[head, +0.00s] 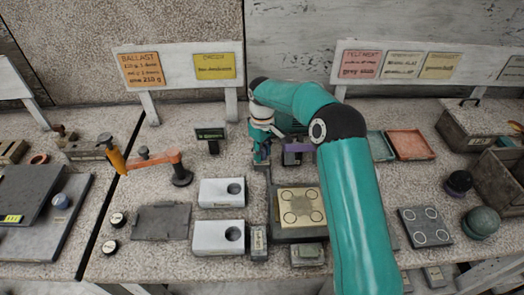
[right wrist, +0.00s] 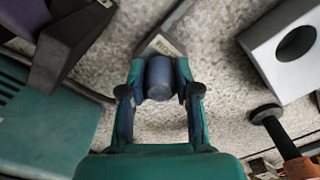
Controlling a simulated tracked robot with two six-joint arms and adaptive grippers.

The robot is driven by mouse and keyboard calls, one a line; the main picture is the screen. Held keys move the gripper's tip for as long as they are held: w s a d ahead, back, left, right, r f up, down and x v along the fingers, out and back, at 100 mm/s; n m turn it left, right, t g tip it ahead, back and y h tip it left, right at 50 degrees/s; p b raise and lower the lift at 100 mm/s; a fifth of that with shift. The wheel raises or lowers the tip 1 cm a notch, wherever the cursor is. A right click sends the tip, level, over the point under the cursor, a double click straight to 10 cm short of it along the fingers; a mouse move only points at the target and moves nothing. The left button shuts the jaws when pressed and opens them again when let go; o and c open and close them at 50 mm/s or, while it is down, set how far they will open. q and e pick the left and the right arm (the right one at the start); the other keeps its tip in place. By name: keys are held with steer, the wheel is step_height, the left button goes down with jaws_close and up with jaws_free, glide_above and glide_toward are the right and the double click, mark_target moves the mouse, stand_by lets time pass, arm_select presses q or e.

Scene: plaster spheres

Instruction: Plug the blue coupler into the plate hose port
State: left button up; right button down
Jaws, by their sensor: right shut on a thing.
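My right gripper (head: 261,158) is shut on the blue coupler (right wrist: 160,80), a short dark blue cylinder held between its two fingers in the right wrist view. In the head view the gripper hangs over the bench behind the plate, and the coupler is mostly hidden by it. A grey labelled block (right wrist: 163,44) lies just beyond the coupler in the wrist view; I cannot tell whether they touch. A tan plate with several ring marks (head: 301,207) sits on a dark base in front of the gripper. I cannot make out the hose port clearly. My left gripper is not in view.
An orange lever (head: 155,160) stands further left, and a small green-display scale (head: 210,135) behind. A purple-topped dark box (head: 297,152) is close right of the gripper.

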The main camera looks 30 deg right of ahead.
steer(key=shift+f, duration=0.25)
steer(key=c, duration=0.7)
jaws_free()
steer(key=shift+c, duration=0.2)
steer(key=shift+r, duration=0.15)
steer(key=shift+r+p, duration=1.5)
steer(key=shift+r, duration=0.45)
